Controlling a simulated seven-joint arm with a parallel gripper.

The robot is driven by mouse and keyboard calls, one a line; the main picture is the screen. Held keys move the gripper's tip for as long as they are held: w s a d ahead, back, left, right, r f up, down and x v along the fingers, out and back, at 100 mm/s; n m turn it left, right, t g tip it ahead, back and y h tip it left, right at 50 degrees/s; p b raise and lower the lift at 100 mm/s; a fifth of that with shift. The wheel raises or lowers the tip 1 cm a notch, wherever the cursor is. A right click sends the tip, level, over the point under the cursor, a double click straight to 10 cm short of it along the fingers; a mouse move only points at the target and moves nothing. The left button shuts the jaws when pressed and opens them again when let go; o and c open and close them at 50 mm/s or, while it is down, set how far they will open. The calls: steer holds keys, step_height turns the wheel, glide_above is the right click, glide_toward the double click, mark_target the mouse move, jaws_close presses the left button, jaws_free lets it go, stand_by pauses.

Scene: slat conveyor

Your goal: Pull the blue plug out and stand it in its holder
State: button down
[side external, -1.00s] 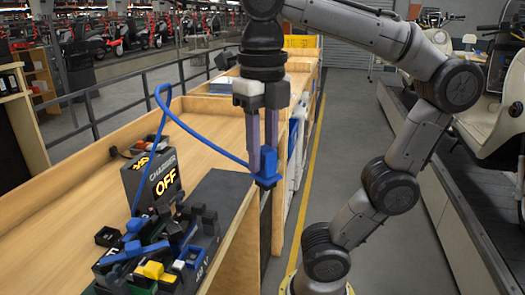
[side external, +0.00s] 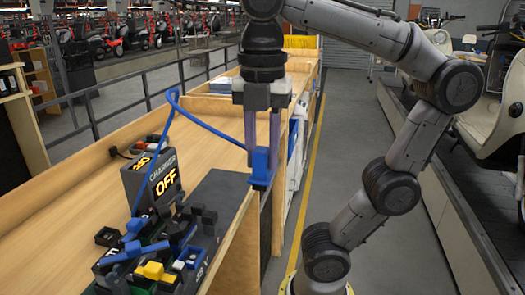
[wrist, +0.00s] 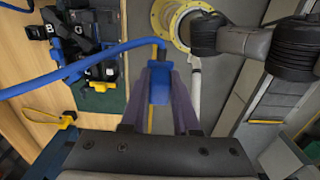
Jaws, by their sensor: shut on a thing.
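My gripper (side external: 262,150) points down and is shut on the blue plug (side external: 261,170), holding it in the air by the bench's right edge. In the wrist view the plug (wrist: 160,86) sits between the two purple fingers. A blue cable (side external: 210,130) arches from the plug to the left and down by the charger. The black unit (side external: 208,252) on the bench carries black, blue, yellow and green parts. In the wrist view, black blocks marked with letters (wrist: 52,30) stand at upper left. I cannot tell for certain which part is the plug's holder.
A dark charger box (side external: 150,182) with a lit "OFF" sign stands behind the unit. The wooden bench top (side external: 205,150) is largely clear behind it. The bench has a raised wooden rim. A railing (side external: 90,115) runs along the far left.

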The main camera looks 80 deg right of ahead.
steer(key=shift+w, duration=0.1)
steer(key=w+a, duration=0.3)
steer(key=w, duration=1)
steer(key=shift+w, duration=0.3)
steer(key=shift+f, duration=0.1)
steer(key=shift+f, duration=7.75)
steer(key=shift+f, duration=1.05)
steer(key=c, duration=0.6)
jaws_free()
